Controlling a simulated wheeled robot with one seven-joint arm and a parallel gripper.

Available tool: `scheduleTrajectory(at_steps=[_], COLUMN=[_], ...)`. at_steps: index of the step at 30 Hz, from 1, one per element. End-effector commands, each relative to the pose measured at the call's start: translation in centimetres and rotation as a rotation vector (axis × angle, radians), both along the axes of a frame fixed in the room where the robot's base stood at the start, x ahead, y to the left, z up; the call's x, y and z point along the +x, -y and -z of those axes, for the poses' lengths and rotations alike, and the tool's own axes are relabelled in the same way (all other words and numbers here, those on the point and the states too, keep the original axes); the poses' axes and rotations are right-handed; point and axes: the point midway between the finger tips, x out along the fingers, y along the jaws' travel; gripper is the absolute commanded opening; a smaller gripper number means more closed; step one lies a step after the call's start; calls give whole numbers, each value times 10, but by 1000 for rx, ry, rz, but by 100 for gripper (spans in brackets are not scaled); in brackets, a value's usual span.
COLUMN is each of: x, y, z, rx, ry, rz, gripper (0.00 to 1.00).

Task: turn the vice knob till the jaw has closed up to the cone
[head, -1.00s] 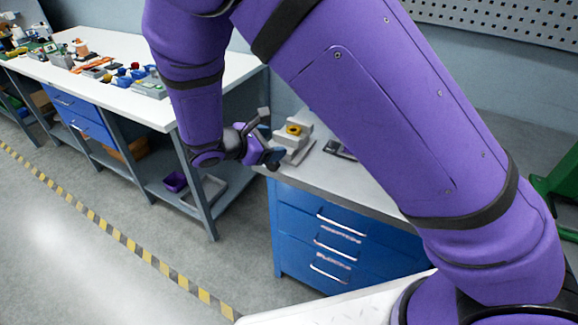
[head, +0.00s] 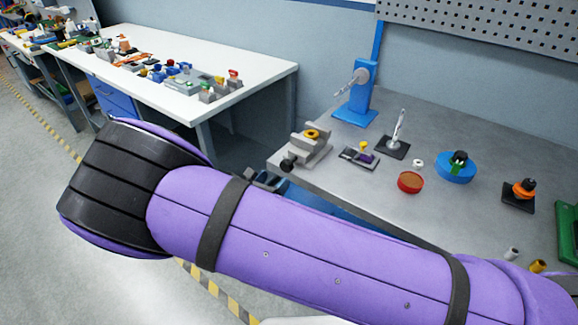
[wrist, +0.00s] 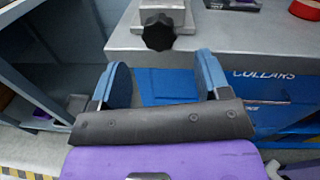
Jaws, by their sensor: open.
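The grey vice (head: 313,152) stands at the left front corner of the grey bench. Its black star-shaped knob (head: 288,164) points out over the bench's front edge; in the wrist view the knob (wrist: 159,33) is top centre, below the vice body (wrist: 165,4). A yellow-orange piece with a dark centre (head: 311,134) is on the vice; I cannot tell whether it is the cone, or how wide the jaw gap is. My gripper (wrist: 163,72) is open and empty, its two blue fingers apart, short of the knob and not touching it. In the head view my arm mostly hides it.
The bench holds a blue stand (head: 357,95), a small dark tray (head: 360,156), a red round dish (head: 410,182) and a blue round base (head: 455,168), right of the vice. Blue drawers (wrist: 168,86) lie below the bench edge. A white table (head: 190,55) stands left.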

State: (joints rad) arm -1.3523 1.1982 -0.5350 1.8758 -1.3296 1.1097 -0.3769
Motion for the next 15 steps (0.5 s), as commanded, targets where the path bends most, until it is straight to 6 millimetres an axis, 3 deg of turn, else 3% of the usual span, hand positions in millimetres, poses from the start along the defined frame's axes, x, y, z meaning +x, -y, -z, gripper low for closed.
scheduleTrajectory(at_steps=[6, 15], x=[34, 62], y=[23, 42], z=[0, 0], rx=[0, 2], ry=[0, 1], rz=[3, 1], gripper=[70, 70])
